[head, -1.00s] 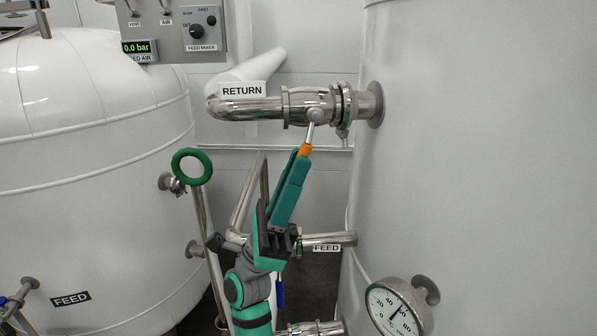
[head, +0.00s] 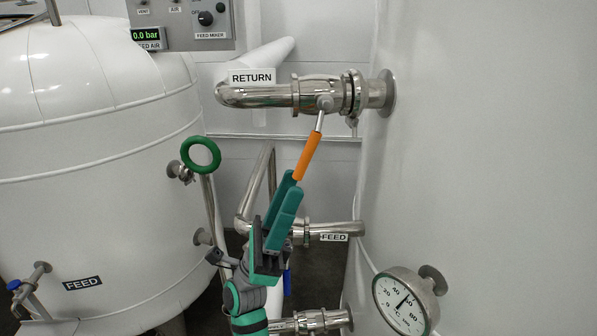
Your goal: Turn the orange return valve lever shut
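The two fingers look slightly apart. They hide the grip's tip, and I cannot tell whether they touch it. Most of the orange grip is bare.
A white tank with a green ring handle (head: 201,155) stands at left. A large white vessel wall (head: 480,150) fills the right, with a dial gauge (head: 402,302) low on it. A FEED pipe (head: 345,229) runs behind my gripper. A control panel (head: 190,22) hangs above.

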